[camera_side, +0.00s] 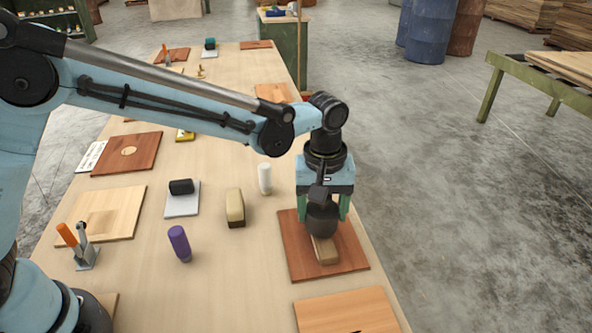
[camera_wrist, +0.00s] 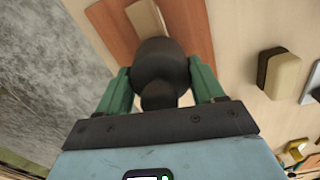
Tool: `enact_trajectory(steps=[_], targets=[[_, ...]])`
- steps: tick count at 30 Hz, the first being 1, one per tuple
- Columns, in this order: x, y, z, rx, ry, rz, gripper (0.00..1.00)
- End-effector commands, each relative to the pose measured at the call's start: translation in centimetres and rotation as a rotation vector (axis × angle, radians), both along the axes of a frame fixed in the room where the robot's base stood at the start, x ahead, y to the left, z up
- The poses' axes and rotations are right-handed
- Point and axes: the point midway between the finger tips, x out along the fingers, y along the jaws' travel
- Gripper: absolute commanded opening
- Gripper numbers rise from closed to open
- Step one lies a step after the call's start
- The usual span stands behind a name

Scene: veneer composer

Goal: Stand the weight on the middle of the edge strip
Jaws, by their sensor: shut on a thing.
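My gripper (camera_side: 322,207) is shut on the dark grey, rounded weight (camera_side: 322,220), with one green finger on each side. The weight is upright over the edge strip (camera_side: 324,250), a light brown wooden piece lying on a reddish-brown board (camera_side: 350,256). The near end of the strip shows in front of the weight; the rest is hidden behind it. In the wrist view, the weight (camera_wrist: 160,68) sits between the fingers, and the strip (camera_wrist: 147,18) extends past it. I cannot tell whether the weight touches the strip.
A black item (camera_side: 181,187) rests on a pale plate. Another board (camera_side: 345,312) lies in front. The table's right edge is close by.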

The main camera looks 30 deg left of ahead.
Motion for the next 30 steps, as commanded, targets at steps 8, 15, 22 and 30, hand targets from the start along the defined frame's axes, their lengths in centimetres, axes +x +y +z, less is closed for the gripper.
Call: enact_trajectory(steps=[8, 15, 22, 30], targets=[[0.02, -0.01, -0.20, 0.000, 0.000, 0.000, 0.04], [0.02, -0.01, -0.42, 0.000, 0.000, 0.000, 0.04], [0.01, 0.00, -0.62, 0.000, 0.000, 0.000, 0.04], [0.01, 0.00, -0.69, 0.000, 0.000, 0.000, 0.97]])
